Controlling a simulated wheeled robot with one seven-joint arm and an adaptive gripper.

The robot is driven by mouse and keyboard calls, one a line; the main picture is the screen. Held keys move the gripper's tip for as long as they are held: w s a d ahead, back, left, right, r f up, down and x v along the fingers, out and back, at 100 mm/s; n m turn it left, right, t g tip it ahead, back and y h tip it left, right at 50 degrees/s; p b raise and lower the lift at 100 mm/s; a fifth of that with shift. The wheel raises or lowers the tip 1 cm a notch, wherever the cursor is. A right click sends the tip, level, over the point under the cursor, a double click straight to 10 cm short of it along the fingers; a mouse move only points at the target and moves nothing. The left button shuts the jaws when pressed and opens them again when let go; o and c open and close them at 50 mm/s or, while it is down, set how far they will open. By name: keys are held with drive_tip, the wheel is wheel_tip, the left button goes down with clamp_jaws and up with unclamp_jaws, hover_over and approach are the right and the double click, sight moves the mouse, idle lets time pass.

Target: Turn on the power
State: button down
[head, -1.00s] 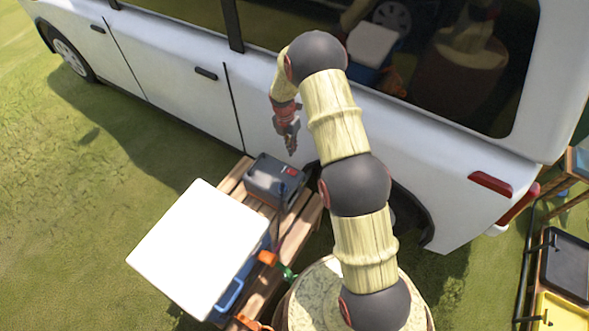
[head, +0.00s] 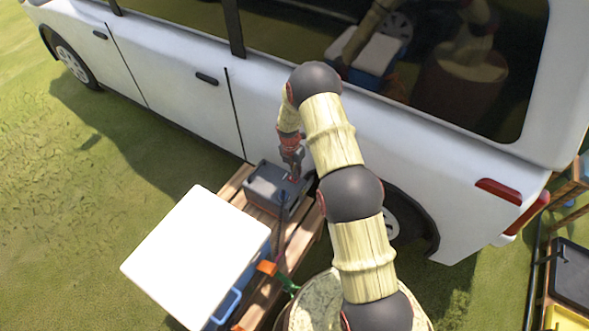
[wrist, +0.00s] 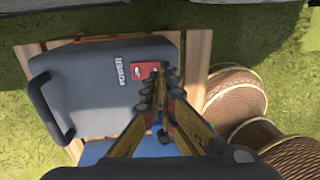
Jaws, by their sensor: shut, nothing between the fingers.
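A dark grey power box (head: 268,190) with a handle sits on a slatted wooden bench beside the white van. In the wrist view the box (wrist: 95,85) has "POWER" lettering and a red switch panel (wrist: 143,69) near its right edge. My gripper (head: 294,177) points down at the box's top by the switch. In the wrist view its fingers (wrist: 162,72) are shut and empty, with the tips at the right side of the red panel. Whether they touch it, and the switch's position, I cannot tell. In the head view the gripper mostly hides the switch.
The white van (head: 170,65) stands close behind the box. A blue cooler with a white lid (head: 195,255) stands on the bench (head: 235,185) in front. Open grass (head: 70,220) is at the left.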

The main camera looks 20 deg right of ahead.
drive_tip(key=shift+s+d+f, duration=0.1)
drive_tip(key=shift+f, duration=0.8)
drive_tip(key=shift+s+f, duration=0.15)
drive_tip(key=shift+f, duration=0.25)
drive_tip(key=shift+w+a+r, duration=0.3)
drive_tip(key=shift+w+a, duration=0.05)
drive_tip(key=shift+w, duration=0.3)
